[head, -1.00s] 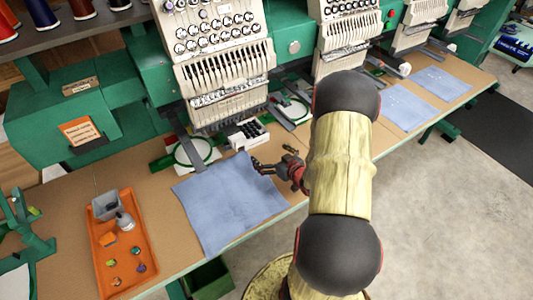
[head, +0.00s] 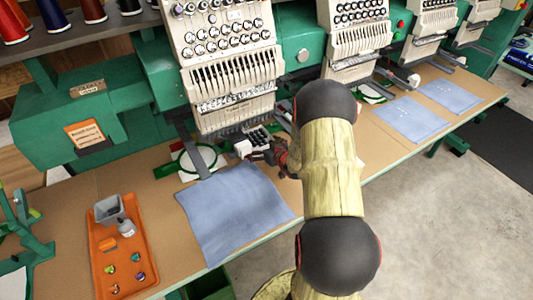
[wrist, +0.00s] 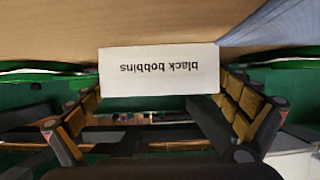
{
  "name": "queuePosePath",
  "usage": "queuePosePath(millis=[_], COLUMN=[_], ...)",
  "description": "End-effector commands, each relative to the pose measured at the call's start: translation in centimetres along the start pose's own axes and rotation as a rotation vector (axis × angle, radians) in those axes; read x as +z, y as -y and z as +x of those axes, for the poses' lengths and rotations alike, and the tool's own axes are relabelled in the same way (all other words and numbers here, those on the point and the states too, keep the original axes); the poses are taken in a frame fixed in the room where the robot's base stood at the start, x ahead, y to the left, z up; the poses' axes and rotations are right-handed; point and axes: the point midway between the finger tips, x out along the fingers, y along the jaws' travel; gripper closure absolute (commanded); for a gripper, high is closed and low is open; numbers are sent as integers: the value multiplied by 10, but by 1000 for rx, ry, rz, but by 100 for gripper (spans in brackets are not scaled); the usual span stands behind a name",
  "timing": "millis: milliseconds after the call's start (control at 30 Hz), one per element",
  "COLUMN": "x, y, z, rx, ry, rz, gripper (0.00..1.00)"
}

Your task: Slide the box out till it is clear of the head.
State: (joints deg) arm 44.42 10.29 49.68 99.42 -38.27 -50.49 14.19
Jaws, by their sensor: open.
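The white box (head: 243,149), with dark round bobbins in its top, sits on the table under the front of the embroidery head (head: 235,85). In the wrist view its white face (wrist: 159,72) reads "black bobbins" upside down. My gripper (head: 262,154) is at the box's near right side in the head view and hides part of it. In the wrist view the open fingers stand to the left and right of the box face. I cannot tell whether either finger touches it.
A blue cloth (head: 235,210) lies in front of the box. A green hoop (head: 193,156) is left of it. An orange tray (head: 120,255) with a grey cup and small items stands at the front left. More embroidery heads line the table to the right.

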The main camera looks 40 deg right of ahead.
Motion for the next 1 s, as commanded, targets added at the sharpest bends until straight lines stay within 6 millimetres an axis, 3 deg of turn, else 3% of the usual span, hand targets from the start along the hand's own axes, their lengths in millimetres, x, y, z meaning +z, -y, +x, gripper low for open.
queuePosePath(millis=[233,633,1000], x=[2,0,1], y=[0,0,0], z=[25,28,28], rx=[0,0,0], ry=[1,0,0], rz=[1,0,0], gripper=[0,1,22])
